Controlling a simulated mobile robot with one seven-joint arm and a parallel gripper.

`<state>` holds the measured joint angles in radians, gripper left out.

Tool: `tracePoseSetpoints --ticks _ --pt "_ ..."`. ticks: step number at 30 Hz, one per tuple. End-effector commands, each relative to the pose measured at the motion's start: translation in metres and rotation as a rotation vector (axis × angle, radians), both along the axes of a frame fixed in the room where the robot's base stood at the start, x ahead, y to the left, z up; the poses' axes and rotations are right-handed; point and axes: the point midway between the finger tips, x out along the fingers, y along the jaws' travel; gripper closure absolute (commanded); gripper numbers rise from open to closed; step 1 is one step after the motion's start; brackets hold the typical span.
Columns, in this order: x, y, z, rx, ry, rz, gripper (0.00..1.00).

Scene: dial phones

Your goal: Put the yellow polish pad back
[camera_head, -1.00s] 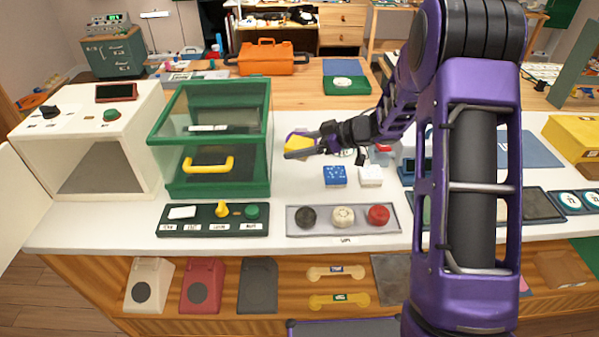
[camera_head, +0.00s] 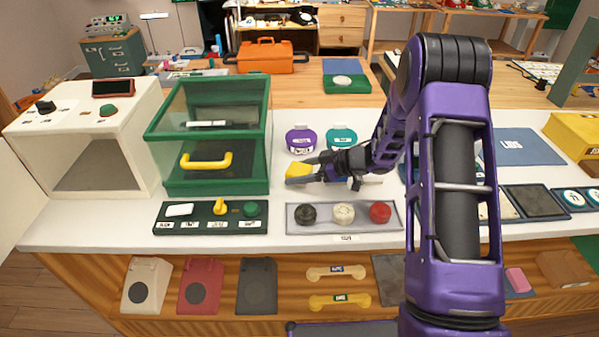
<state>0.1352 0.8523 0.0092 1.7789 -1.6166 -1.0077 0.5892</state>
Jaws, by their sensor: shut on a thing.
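My gripper (camera_head: 308,171) is shut on a small yellow block, the polish pad (camera_head: 295,170), at the middle of the white counter. No empty spot for the pad can be made out clearly; my arm hides part of the counter to the right.
A green case (camera_head: 255,187) with a yellow handle stands left of the gripper. A purple pot (camera_head: 301,139) and a teal pot (camera_head: 342,138) stand behind. A grey tray (camera_head: 393,223) holds black, cream and red knobs in front. A blue mat (camera_head: 527,146) lies right.

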Motion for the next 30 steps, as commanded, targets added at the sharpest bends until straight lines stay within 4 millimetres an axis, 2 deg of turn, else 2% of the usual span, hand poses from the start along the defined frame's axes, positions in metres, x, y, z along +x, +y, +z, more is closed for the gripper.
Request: tracePoseSetpoints --ticks 4,5,8,17,19,30 --pt "0.0 0.0 -0.004 0.0 0.0 0.0 0.88" --pt "0.0 0.0 -0.003 0.0 0.0 0.0 0.18" --pt "0.0 0.0 -0.003 0.0 0.0 0.0 0.0" --pt "0.0 0.0 0.0 0.0 -0.001 0.0 0.0" --pt "-0.001 -0.005 0.004 -0.001 0.001 -0.001 0.0" --pt "-0.026 -0.066 0.041 0.0 -0.001 -0.004 0.0"
